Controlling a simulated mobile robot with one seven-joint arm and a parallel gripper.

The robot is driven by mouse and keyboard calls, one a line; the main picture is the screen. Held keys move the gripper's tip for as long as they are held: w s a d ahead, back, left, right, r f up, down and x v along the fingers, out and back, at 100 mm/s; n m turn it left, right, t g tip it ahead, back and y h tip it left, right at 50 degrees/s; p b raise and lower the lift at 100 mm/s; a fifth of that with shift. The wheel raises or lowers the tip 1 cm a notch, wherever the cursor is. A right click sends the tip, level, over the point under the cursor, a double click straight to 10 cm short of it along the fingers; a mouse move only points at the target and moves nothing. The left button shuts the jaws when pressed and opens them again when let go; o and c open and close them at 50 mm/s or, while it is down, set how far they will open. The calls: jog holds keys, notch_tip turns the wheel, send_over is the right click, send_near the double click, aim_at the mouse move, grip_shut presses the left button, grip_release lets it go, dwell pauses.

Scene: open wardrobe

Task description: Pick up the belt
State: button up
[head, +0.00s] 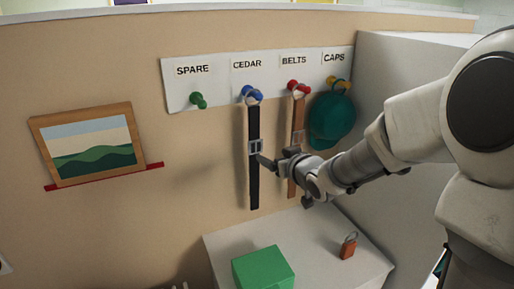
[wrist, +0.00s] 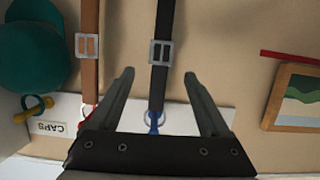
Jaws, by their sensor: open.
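Two belts hang on the wall. A black belt (head: 254,178) with a grey buckle hangs by a ring from the blue peg (head: 247,91) under CEDAR. A brown belt (head: 297,125) hangs from the red peg (head: 293,86) under BELTS, partly hidden by my arm. My gripper (head: 268,161) is near the black belt's buckle. In the wrist view my gripper (wrist: 160,75) is open, its fingers on either side of the black belt (wrist: 164,20) as seen; I cannot tell how far the belt is beyond the tips. The brown belt (wrist: 90,70) is outside the left finger.
A teal cap (head: 332,115) hangs from the yellow peg beside the brown belt. The green peg (head: 198,100) under SPARE is empty. A green box (head: 263,269) and an orange padlock (head: 348,246) are on the white surface (head: 310,225) below. A framed picture (head: 88,145) is at left.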

aim_at(256, 147)
jog(key=p+x, duration=0.1)
jog(key=x, duration=1.1)
jog(key=shift+w+a, duration=0.2)
jog(key=shift+w+a+p, duration=0.2)
jog(key=shift+w+p, duration=0.2)
jog(key=p+x, duration=0.1)
jog(key=x, duration=0.3)
jog(key=shift+w+a, duration=0.1)
jog(key=shift+w, duration=0.1)
grip_shut()
jog(key=shift+r, duration=0.1)
dwell(0.6)
